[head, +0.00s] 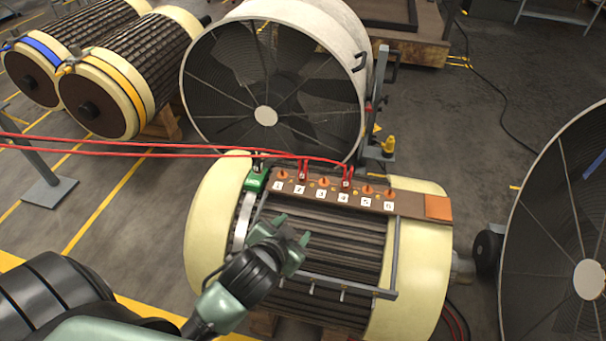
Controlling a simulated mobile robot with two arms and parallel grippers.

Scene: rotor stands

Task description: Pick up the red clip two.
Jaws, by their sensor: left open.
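Two red clips are attached to the brown terminal board (408,203) on top of the cream rotor (213,222). One red clip (303,172) stands behind the label that looks like 2. The other red clip (346,181) stands farther right, behind the label that looks like 4. Red cables run from them to the left. I cannot tell by marking which clip is number two. My left gripper (292,230) is open and empty, over the rotor's bars, in front of the board and apart from both clips. My right gripper is out of view.
A green clamp (256,180) sits at the board's left end. Orange terminals line the board. A grey frame (392,262) crosses the rotor's front. A large fan (265,115) stands close behind, another fan (588,278) at right. The red cables (120,147) span the left side.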

